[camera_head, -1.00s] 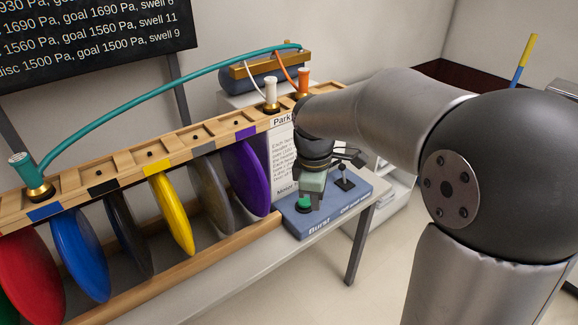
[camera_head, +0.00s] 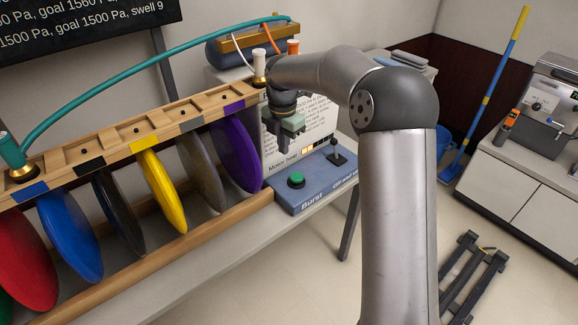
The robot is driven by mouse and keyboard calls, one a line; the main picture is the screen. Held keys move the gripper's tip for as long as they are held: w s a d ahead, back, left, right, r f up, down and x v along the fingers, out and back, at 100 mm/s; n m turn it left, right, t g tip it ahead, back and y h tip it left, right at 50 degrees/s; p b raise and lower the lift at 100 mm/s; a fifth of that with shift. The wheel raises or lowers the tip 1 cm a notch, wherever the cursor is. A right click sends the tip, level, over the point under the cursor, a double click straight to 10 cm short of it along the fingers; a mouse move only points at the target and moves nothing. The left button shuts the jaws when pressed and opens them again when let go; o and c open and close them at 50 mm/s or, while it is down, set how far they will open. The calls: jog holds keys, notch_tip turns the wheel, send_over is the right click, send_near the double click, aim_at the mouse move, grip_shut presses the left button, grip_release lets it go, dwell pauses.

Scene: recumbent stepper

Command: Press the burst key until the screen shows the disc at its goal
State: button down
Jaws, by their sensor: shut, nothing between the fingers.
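The burst key is a green round button (camera_head: 296,180) on a blue control box (camera_head: 315,186) labelled "Burst". My gripper (camera_head: 284,146) is shut and empty, pointing down above and slightly left of the key, apart from it. A black lever (camera_head: 336,152) stands on the same box, right of the key. The dark screen (camera_head: 80,25) at the top left is cut off; part of its text shows "goal 1500 Pa, swell 9". Coloured discs, among them red, blue (camera_head: 70,236), black, yellow (camera_head: 162,190), grey and purple (camera_head: 236,155), hang under a wooden rail.
A white text panel (camera_head: 322,112) stands behind the box. A counter with a machine (camera_head: 545,105), a mop and a dark floor frame (camera_head: 475,275) are at right.

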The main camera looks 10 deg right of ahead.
send_near(296, 179)
jog(key=s+a+f, duration=0.1)
jog(key=a, duration=0.1)
jog(key=s+a+f, duration=0.1)
jog(key=a+f, duration=0.1)
jog(key=shift+s+f, duration=0.15)
jog(key=shift+f, duration=0.1)
jog(key=shift+w+d+f+p, duration=0.3)
jog(key=shift+w+d+f, duration=0.15)
jog(key=shift+f, duration=0.2)
jog(key=shift+w+d+f+p, duration=0.3)
jog(key=shift+d+f, duration=0.1)
jog(key=shift+f, duration=0.2)
jog(key=shift+w+d+f, duration=0.2)
jog(key=shift+d+f, duration=0.05)
jog(key=shift+f, duration=0.1)
